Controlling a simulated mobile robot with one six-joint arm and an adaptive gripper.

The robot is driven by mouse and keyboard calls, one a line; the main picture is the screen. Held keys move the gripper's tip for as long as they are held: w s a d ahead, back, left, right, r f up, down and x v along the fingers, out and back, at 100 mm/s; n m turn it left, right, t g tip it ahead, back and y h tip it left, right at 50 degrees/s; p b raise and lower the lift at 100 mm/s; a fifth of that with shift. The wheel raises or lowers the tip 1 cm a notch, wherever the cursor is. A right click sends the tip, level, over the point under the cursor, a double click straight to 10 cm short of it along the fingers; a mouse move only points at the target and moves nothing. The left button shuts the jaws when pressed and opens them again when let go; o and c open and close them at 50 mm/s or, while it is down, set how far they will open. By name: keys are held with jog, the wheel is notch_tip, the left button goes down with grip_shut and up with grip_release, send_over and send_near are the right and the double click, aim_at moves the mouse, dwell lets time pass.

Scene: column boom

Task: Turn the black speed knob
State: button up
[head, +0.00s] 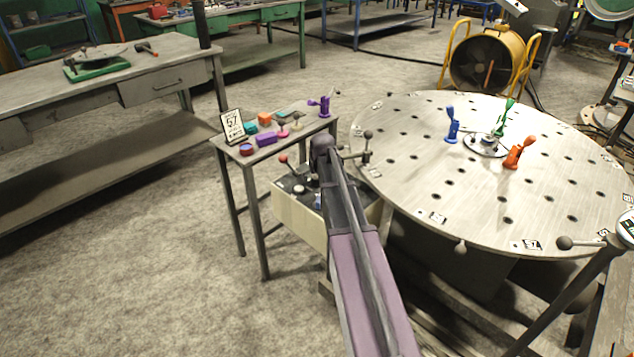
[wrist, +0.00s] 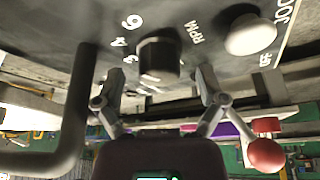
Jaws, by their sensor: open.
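I cannot tell how far the fingertips are from the panel. In the head view the control box (head: 297,217) stands beyond my arm. My arm covers part of its top, and I cannot make out the knob or my fingers there.
A white round button (wrist: 250,35) sits right of the knob. A thick grey bar (wrist: 76,105) rises at left, and a red ball lever (wrist: 266,154) is at lower right. A small table (head: 262,158) with coloured parts and a large round table (head: 425,150) flank the box.

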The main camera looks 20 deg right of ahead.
jog(key=shift+w+f, duration=0.1)
jog(key=shift+f, duration=0.15)
jog(key=c, duration=1.2)
jog(key=shift+o, duration=0.2)
jog(key=shift+m, duration=0.3)
jog(key=shift+m+h, duration=0.6)
jog(key=shift+m, duration=0.7)
jog(key=o, duration=1.2)
jog(key=shift+c, duration=0.2)
